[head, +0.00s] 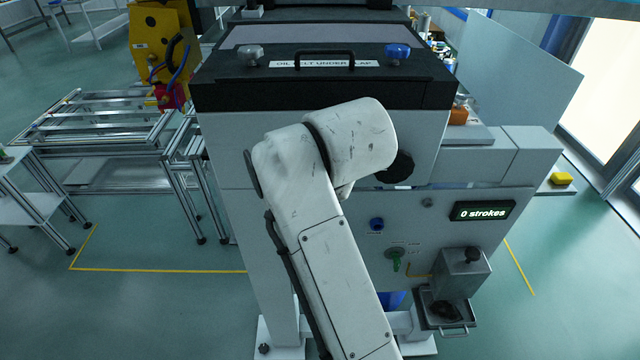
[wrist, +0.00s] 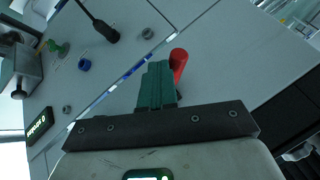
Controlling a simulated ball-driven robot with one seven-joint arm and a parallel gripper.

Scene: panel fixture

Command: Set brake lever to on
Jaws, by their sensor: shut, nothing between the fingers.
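My gripper (wrist: 157,85) is shut, its dark green fingers together and empty, in the wrist view. A red handle (wrist: 179,64) stands right beside the fingertips. Its lower part is hidden behind the fingers, and I cannot tell whether they touch. A black-ended lever (wrist: 105,30) is on the grey panel at the upper left, apart from the gripper. No brake label is readable, so I cannot tell for certain which is the brake lever. In the head view my arm hides the gripper and the red handle.
The machine front bears a blue knob (head: 376,224), a green lever (head: 395,256) and a display (head: 482,211) reading "0 strokes". A dark round knob (head: 397,168) is beside my arm. A small tray (head: 446,314) juts out low at right. The black lid (head: 325,88) is closed above.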

